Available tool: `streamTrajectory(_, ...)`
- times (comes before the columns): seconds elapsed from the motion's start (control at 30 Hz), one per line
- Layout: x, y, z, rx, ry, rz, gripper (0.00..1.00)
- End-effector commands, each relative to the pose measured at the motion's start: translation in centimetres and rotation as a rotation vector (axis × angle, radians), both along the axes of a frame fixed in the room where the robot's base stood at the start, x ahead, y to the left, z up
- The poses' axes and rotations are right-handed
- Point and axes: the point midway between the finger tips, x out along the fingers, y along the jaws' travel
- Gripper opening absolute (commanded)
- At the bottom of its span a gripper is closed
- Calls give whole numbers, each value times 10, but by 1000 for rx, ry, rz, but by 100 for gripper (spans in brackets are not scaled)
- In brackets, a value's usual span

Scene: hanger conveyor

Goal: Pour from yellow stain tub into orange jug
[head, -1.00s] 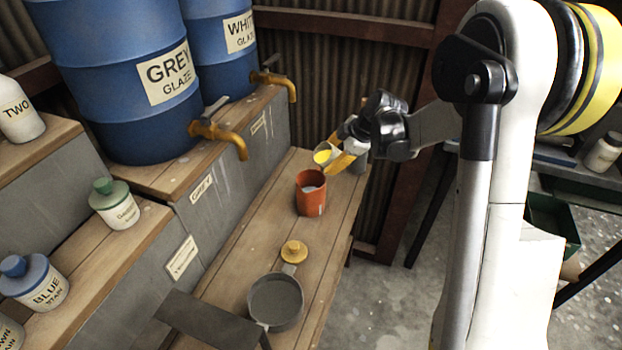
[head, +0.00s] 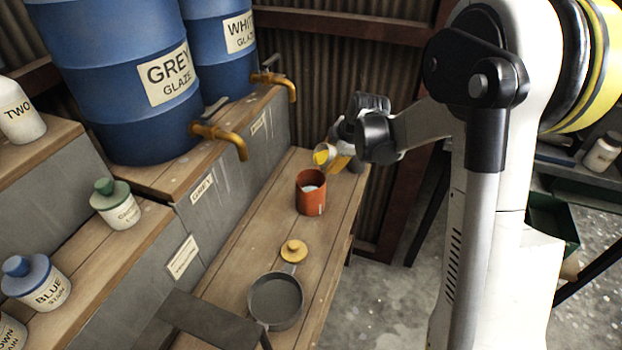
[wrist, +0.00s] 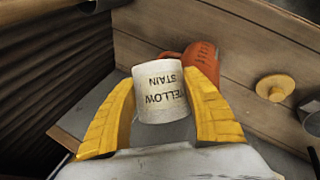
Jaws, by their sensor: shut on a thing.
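My gripper (head: 338,159) is shut on the yellow stain tub (head: 328,153), whose label reads upside down in the wrist view (wrist: 160,92). The orange jug (head: 310,200) stands upright on the wooden bench with something pale inside. In the wrist view the jug (wrist: 203,58) shows partly hidden behind the tub and a finger. I cannot make out a stream between tub and jug.
A yellow-knobbed lid (head: 293,251) and a grey pan (head: 276,302) lie nearer on the bench (head: 240,262). Blue drums (head: 120,90) with brass taps (head: 222,135) stand left. Green-lidded (head: 117,205) and blue-lidded (head: 38,283) tubs stand on the left shelf.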

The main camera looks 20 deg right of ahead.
Motion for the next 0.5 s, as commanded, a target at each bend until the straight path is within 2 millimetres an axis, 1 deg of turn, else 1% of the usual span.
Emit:
streamTrajectory(0.13,0,3,0,-84,-12,4,19)
streamTrajectory(0.4,0,1,0,-103,-15,1,19)
streamTrajectory(0.5,0,4,-1,-154,-22,3,19)
